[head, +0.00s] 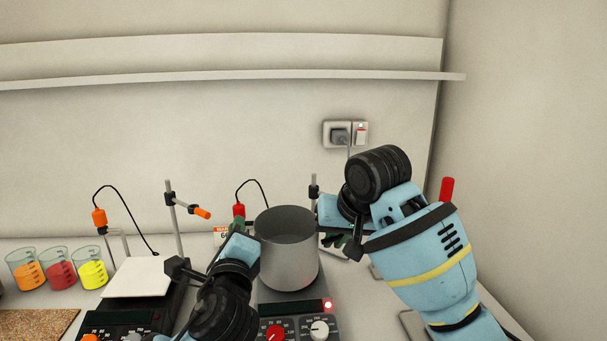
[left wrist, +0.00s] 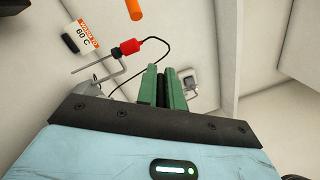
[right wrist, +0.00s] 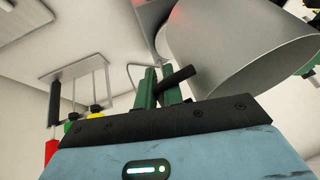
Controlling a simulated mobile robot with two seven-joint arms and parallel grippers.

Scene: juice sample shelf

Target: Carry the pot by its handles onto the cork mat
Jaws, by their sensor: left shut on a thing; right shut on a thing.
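The grey metal pot (head: 288,262) stands upright at the right hotplate (head: 300,312); I cannot tell whether its base touches the plate. The cork mat (head: 38,324) lies at the lower left, partly cut off. My left gripper (head: 238,226) is at the pot's left side, shut on the left handle, which its fingers hide; its green fingers (left wrist: 165,88) are close together in the left wrist view. My right gripper (head: 331,240) is at the pot's right side. The right wrist view shows it shut on the dark right handle (right wrist: 178,78), beside the pot wall (right wrist: 245,50).
A second hotplate with a white top (head: 138,277) stands between pot and mat, with a clamp stand (head: 173,215) and an orange probe (head: 99,217). Beakers of orange, red and yellow liquid (head: 60,270) stand behind the mat. A wall shelf (head: 220,76) runs above.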

